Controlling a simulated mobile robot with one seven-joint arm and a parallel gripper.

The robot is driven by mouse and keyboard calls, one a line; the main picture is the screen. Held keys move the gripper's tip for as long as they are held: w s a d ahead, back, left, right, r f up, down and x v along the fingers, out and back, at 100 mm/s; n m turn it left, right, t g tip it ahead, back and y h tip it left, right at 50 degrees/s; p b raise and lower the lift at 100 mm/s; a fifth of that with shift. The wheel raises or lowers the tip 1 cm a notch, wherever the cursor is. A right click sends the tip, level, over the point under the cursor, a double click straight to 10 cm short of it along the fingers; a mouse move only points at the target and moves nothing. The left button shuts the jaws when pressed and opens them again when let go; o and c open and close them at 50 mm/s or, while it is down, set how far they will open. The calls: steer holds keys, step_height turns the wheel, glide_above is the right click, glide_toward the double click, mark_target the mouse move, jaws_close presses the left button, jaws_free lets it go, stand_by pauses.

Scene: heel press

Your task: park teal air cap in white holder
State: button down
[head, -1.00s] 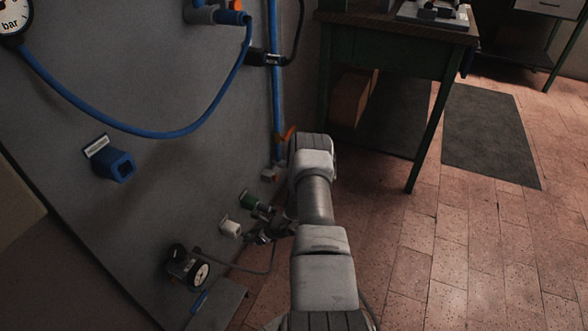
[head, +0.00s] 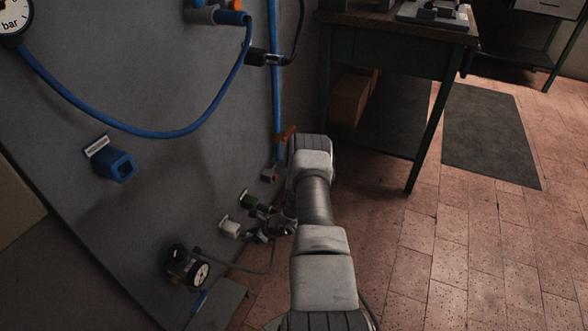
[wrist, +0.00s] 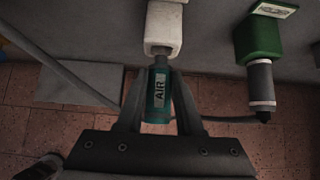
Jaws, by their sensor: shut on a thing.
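The teal air cap (wrist: 157,98), with an AIR label, is upright in the wrist view between the two fingers of my gripper (wrist: 156,88). My gripper is shut on it. The cap's far end meets the mouth of the white holder (wrist: 163,28); I cannot tell how far it is inside. In the head view, the white holder (head: 230,229) sits low on the grey panel, with my gripper (head: 258,232) just to its right. The cap is too small to make out there.
A green holder (wrist: 260,38) beside the white one holds a grey and black cylinder (wrist: 261,85). A small gauge (head: 188,267) with a hose is at lower left. A blue holder (head: 115,165) is higher up. A green bench (head: 395,60) stands behind my arm.

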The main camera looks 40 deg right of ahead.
steer(key=shift+w+a, duration=0.25)
steer(key=shift+w, duration=0.25)
steer(key=shift+w+a, duration=0.2)
steer(key=shift+w, duration=0.25)
steer(key=shift+c, duration=2.4)
jaws_free()
steer(key=p+v, duration=0.6)
steer(key=v, duration=1.1)
steer(key=shift+s, duration=0.2)
steer(key=shift+r, duration=0.1)
